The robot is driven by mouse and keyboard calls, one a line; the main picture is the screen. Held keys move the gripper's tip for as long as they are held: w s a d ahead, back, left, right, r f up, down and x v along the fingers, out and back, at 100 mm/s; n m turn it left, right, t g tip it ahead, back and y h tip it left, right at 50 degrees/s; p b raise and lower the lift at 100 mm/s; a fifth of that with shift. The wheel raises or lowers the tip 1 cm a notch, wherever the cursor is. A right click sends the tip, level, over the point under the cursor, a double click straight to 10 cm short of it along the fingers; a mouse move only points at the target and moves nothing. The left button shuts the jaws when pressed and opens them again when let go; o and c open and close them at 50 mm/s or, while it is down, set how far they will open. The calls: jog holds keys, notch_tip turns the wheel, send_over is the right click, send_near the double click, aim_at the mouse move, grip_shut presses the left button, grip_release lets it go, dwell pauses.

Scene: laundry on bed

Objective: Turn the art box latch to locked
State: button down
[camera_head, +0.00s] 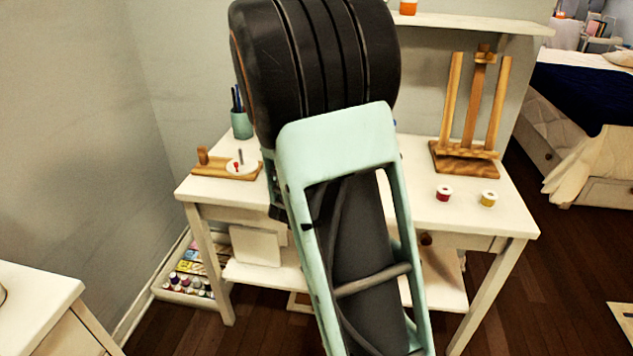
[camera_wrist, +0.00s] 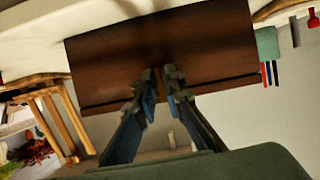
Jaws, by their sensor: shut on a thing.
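The art box is a dark brown wooden box (camera_wrist: 105,62) in the middle of the wrist view, with a dark seam line along its lower part. A small yellowish piece, apparently the latch (camera_wrist: 160,88), shows between my fingers at the box's face. My gripper (camera_wrist: 161,78) has its two blue-and-black fingers close together around that piece, at the box. The latch is mostly hidden by the fingertips, so its turn angle cannot be told. In the head view my arm hides the box, the latch and my gripper.
A white table (camera_head: 512,222) carries a wooden easel (camera_head: 476,110), a red jar (camera_head: 444,193) and a yellow jar (camera_head: 488,198) at right. At left are a pencil cup (camera_head: 241,125) and a wooden board (camera_head: 212,171) with a white disc. A shelf (camera_head: 470,22) hangs above.

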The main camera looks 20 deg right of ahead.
dwell(0.4)
jog(key=c, duration=2.2)
grip_release()
jog(key=shift+s, duration=0.1)
jog(key=v, duration=1.2)
jog(key=shift+d, duration=0.1)
